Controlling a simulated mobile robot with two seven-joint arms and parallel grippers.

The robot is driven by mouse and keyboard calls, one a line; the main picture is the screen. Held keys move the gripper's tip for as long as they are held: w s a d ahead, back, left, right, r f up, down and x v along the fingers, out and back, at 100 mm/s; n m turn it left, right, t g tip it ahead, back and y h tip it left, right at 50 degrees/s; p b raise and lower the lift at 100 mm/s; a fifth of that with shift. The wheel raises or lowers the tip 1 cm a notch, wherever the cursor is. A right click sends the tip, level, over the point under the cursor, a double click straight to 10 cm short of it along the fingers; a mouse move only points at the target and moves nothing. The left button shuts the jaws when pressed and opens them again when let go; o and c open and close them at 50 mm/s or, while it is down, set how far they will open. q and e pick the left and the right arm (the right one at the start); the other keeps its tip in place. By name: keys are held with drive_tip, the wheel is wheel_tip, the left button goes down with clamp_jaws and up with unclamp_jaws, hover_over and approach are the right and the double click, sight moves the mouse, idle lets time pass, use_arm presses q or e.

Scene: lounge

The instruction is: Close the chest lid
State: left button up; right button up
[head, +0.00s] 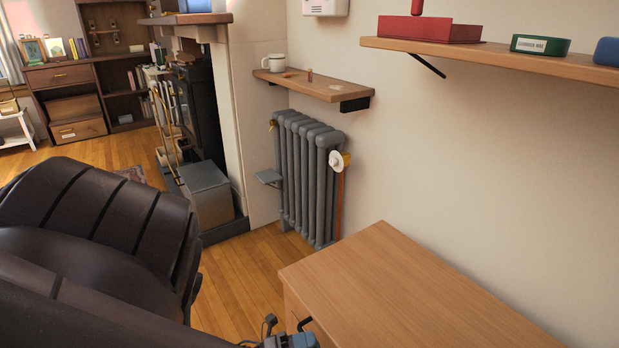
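A light wooden chest-like piece (410,290) stands at the lower right against the wall. Its flat top looks level, and a dark handle (304,323) shows on its left face. The bottom edge of the picture cuts it off, so I cannot tell if this is the chest or if it has a lid. No raised lid shows. Part of my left gripper (283,339), blue-grey and black, shows at the bottom edge, just left of the wooden piece and near the handle. Its fingers are not clear, and I see nothing held. My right gripper is not in view.
A dark leather-like armchair (95,215) fills the lower left. A grey radiator (308,180) stands on the wall behind the wooden piece. A grey box (208,192) sits by the fireplace. Wall shelves (325,90) hang above. Bare wooden floor (238,275) lies between chair and wooden piece.

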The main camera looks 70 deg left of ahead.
use_arm(q)
drive_tip(key=shift+o, duration=0.2)
drive_tip(key=shift+s, duration=0.1)
drive_tip(key=v, duration=1)
drive_tip(key=shift+s, duration=0.35)
drive_tip(key=shift+p, duration=0.3)
